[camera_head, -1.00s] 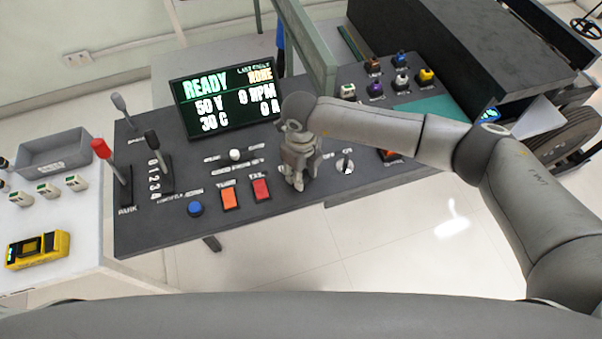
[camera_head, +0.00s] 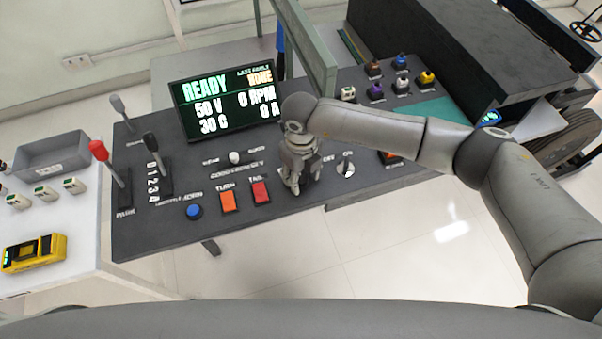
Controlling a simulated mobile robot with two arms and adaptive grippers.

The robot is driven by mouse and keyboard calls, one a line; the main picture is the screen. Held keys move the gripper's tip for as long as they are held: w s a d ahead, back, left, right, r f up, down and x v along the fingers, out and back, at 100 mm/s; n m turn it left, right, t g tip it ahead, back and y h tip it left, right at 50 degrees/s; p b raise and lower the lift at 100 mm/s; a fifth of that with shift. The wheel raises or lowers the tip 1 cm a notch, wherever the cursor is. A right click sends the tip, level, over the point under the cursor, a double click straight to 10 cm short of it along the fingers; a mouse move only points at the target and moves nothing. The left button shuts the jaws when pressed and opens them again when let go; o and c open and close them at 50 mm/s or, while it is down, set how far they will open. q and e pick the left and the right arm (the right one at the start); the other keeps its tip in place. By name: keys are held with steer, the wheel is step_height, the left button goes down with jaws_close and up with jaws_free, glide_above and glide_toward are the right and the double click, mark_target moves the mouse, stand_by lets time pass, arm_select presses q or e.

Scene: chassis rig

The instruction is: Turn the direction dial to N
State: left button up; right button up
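My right gripper (camera_head: 292,186) points down at the dark console panel (camera_head: 270,213), right of the red TAIL button. Its fingers are at or just above the panel surface, and I cannot tell whether they are open or shut. The direction dial is not clearly visible; the gripper covers that patch of panel. No N marking can be read. A silver rotary switch (camera_head: 346,169) with OFF and ON labels sits just right of the gripper. My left gripper is not in view.
The display (camera_head: 228,100) reads READY. An orange button (camera_head: 228,201), a red button (camera_head: 260,192), a blue button (camera_head: 194,211) and a white slider knob (camera_head: 235,157) lie left of the gripper.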

mark_target(301, 177)
steer(key=shift+o, duration=0.4)
step_height(301, 177, up, 12)
stand_by(0.4)
stand_by(0.3)
